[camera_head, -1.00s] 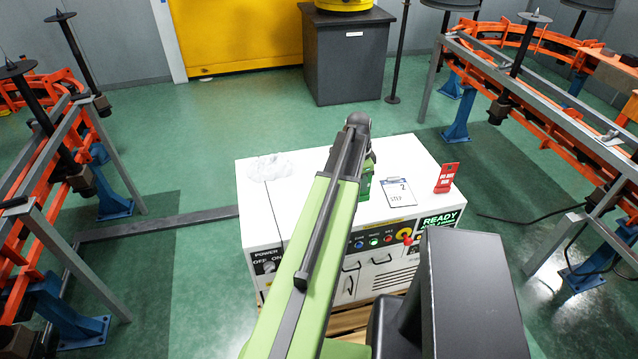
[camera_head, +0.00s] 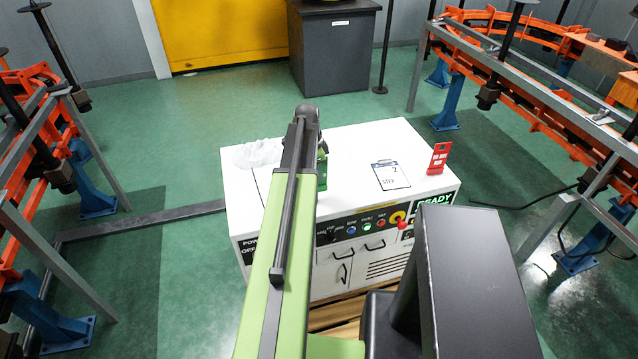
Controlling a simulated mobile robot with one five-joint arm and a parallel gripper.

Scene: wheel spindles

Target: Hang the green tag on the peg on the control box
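The white control box (camera_head: 350,145) stands in the middle, below the end of my arm. Its front has a row of coloured buttons and a red knob (camera_head: 403,223) by a yellow disc. A dark sign with green READY lettering (camera_head: 434,201) is at the right end of the front. I cannot tell whether it is the green tag, and I cannot make out the peg. My arm reaches over the box's left part; its end hides my gripper. A small dark green part (camera_head: 321,170) shows beside the arm's end; I cannot tell what it is.
A clipboard (camera_head: 390,175) and an upright red tag (camera_head: 438,158) are on the box top at right. Crumpled clear plastic (camera_head: 258,153) lies at its left. Orange and grey rail frames (camera_head: 560,115) flank the box. Green floor (camera_head: 215,110) behind it is clear.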

